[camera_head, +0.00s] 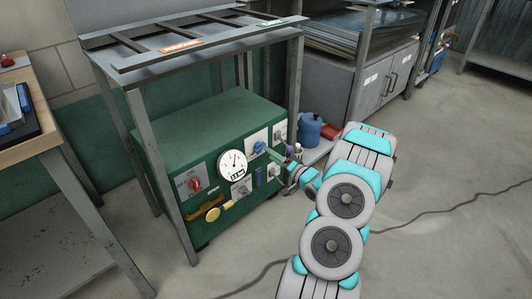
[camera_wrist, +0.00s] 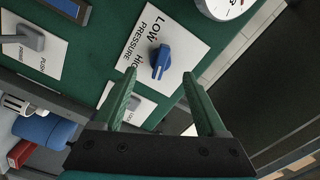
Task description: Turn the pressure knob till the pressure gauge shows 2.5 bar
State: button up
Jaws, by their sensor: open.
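The blue pressure knob (camera_wrist: 160,62) sits on a white plate (camera_wrist: 182,38) marked LOW, HIGH and PRESSURE. It also shows in the head view (camera_head: 259,147) on the front of the green machine (camera_head: 213,125). My gripper (camera_wrist: 160,75) is open and empty. Its two green fingers show in the wrist view with the knob between their tips; contact is not visible. In the head view my gripper (camera_head: 273,155) is at the knob plate. The round white pressure gauge (camera_head: 232,164) is left of the knob. Its needle points roughly upward; the scale is too small to read.
A metal rack frame (camera_head: 165,150) stands around the machine. A blue canister (camera_head: 309,130) stands to the right. The floor in front is clear except for a cable (camera_head: 425,212).

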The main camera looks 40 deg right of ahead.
aim_at(261, 148)
jog(key=shift+s+d, duration=0.1)
jog(key=shift+s, duration=1.2)
jog(key=shift+w, duration=0.1)
jog(key=w+g, duration=0.1)
jog(key=w+a+r+n+g, duration=0.1)
jog(key=w, duration=0.1)
jog(key=w+n+g+h, duration=0.1)
jog(key=shift+w+a+r, duration=0.25)
jog(key=shift+w+r, duration=0.05)
jog(key=shift+r, duration=0.1)
jog(key=a+r+n+g, duration=0.1)
jog(key=w+r+g+h, duration=0.1)
jog(key=shift+a+n+g, duration=0.4)
jog(key=s+a+r+n+g+h, duration=0.15)
jog(key=s+a+r+g, duration=0.35)
jog(key=s+a, duration=0.55)
jog(key=s+a+r+n+g, duration=0.35)
jog(key=s+a+r, duration=0.25)
jog(key=s+a, duration=0.4)
jog(key=s+a+r+n+g+y, duration=0.1)
jog(key=s+a+g, duration=0.1)
jog(key=s+a, duration=0.6)
jog(key=s+a+r+n+g+y, duration=0.1)
jog(key=s+a+r+g, duration=0.1)
jog(key=s+a, duration=0.5)
jog(key=s+g, duration=0.1)
jog(key=s, duration=0.5)
jog(key=shift+a+n, duration=0.35)
jog(key=shift+n, duration=0.05)
